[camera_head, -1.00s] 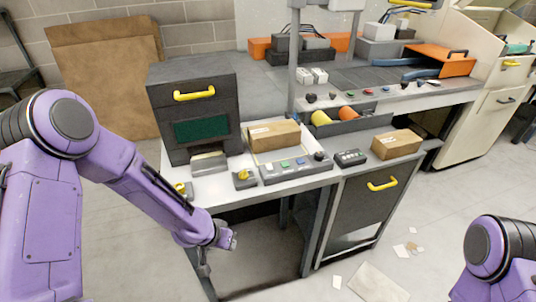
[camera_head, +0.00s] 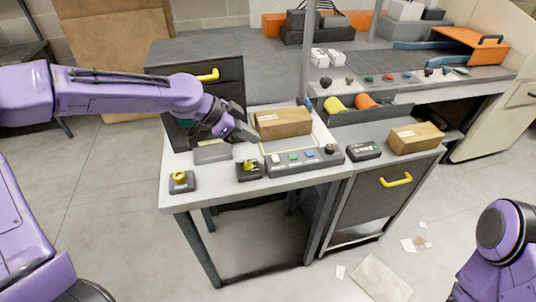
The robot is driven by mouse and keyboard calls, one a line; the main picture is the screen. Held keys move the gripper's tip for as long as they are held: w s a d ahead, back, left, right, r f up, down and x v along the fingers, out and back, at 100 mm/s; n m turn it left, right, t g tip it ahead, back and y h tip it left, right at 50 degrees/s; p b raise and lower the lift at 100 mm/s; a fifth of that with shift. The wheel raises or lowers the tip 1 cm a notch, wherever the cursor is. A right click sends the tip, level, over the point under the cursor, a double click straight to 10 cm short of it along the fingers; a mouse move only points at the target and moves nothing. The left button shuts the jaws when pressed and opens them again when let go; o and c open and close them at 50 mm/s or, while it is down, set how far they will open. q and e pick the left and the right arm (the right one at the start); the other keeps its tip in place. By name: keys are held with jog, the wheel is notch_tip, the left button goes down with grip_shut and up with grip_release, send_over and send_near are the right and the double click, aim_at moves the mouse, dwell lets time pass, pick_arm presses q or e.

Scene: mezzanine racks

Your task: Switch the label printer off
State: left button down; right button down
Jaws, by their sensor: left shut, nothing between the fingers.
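A dark box with a yellow handle, which looks like the label printer (camera_head: 200,56), stands at the back left of the white workbench. My left arm crosses its front and hides most of its green panel. My left gripper (camera_head: 250,137) is shut and empty, just left of a cardboard box and above the bench. A small grey switch box with a yellow knob (camera_head: 249,169) sits below the gripper, apart from it. A similar yellow-knob box (camera_head: 181,181) is at the bench's front left corner. Which knob belongs to the printer I cannot tell. My right gripper is out of view.
A button panel (camera_head: 303,161) with a black knob lies in front of the cardboard box (camera_head: 283,123). A keypad (camera_head: 363,151) and another carton (camera_head: 415,138) lie to the right. A grey post (camera_head: 308,50) rises behind. The bench's front strip (camera_head: 220,196) is clear.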

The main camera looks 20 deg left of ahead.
aim_at(277, 161)
pick_arm(q)
jog(key=x, duration=0.3)
jog(key=f+p+x, duration=0.1)
jog(key=x, duration=0.2)
jog(key=s+a+x, duration=0.1)
jog(key=x, duration=0.2)
jog(key=shift+w+f, duration=0.1)
jog(key=shift+f, duration=0.2)
jog(key=shift+a+f, duration=0.1)
jog(key=shift+f, duration=0.4)
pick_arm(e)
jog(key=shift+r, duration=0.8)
